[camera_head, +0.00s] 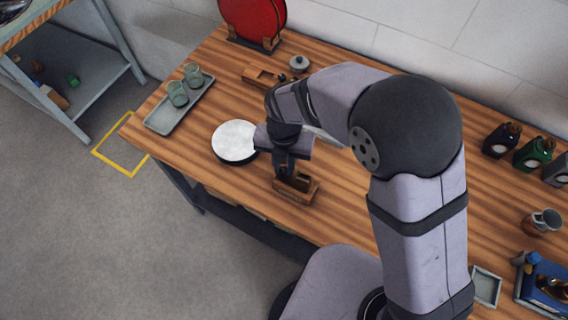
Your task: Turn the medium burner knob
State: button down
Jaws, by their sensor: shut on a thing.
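I cannot make out a burner or a medium burner knob in this view. My gripper (285,172) points down over the front part of the wooden bench (222,92). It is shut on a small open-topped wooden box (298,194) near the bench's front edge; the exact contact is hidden. A round white disc with a dark rim (235,140) lies just left of my gripper. My wrist and arm hide part of the bench behind them.
A grey tray (159,122) with green cups (178,93) is at the left. A red round object (252,18) stands at the back, near a slotted wooden tray (258,78) and a small lidded pot (299,63).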

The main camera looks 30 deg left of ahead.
jog(key=c, duration=1.6)
grip_release()
